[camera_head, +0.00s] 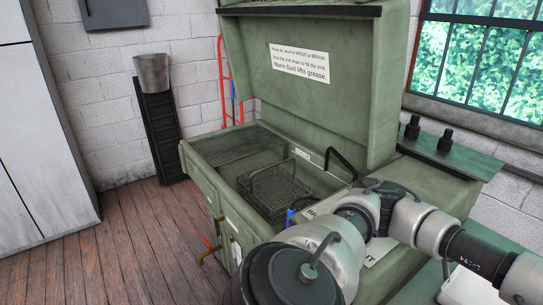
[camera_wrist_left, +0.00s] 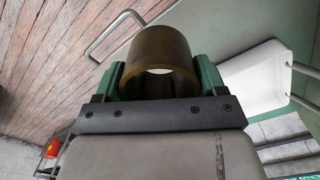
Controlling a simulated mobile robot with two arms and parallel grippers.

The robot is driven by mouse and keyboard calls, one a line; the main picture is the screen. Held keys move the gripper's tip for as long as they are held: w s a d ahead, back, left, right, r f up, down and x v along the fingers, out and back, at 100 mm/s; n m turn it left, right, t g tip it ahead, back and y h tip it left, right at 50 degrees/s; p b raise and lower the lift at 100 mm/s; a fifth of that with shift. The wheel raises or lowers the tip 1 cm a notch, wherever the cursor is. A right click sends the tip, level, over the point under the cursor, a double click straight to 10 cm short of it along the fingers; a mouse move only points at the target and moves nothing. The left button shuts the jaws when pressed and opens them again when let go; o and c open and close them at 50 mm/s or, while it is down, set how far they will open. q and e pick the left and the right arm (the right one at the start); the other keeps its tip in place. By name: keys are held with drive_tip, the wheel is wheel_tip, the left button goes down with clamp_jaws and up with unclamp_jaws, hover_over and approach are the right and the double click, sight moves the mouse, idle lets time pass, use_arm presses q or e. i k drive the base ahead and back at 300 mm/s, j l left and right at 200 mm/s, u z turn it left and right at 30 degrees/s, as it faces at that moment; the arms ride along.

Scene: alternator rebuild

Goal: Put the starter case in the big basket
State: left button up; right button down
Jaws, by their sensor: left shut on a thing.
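The starter case (camera_wrist_left: 165,45) is a brownish, hollow cylinder, open at the end facing the camera in the left wrist view. My left gripper (camera_wrist_left: 162,72) is shut on it, with a green finger at each side. The head view does not show the case or either gripper's fingers. A dark wire basket (camera_head: 275,190) with a raised handle sits inside the open green washer tub in the head view. It looks empty, and I take it as the big basket. Its near right side is partly hidden behind the tub edge and the arm.
The green washer (camera_head: 322,108) has its lid up behind the tub. A flat mesh rack (camera_head: 238,146) lies left of the basket. A grey arm of mine covers the tub's near right. A white tray (camera_wrist_left: 262,75) and a red can (camera_wrist_left: 52,151) show in the wrist view.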

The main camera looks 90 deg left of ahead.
sight(284, 204)
drive_tip(key=k+j+u, duration=0.1)
drive_tip(key=k+u, duration=0.2)
drive_tip(key=k, duration=0.2)
drive_tip(key=k+j+u, duration=0.15)
drive_tip(key=k+u, duration=0.15)
drive_tip(key=k, duration=0.15)
drive_tip(key=i+j+u, duration=0.6)
drive_tip(key=i, duration=0.25)
drive_tip(key=i+j, duration=0.3)
drive_tip(key=i, duration=0.05)
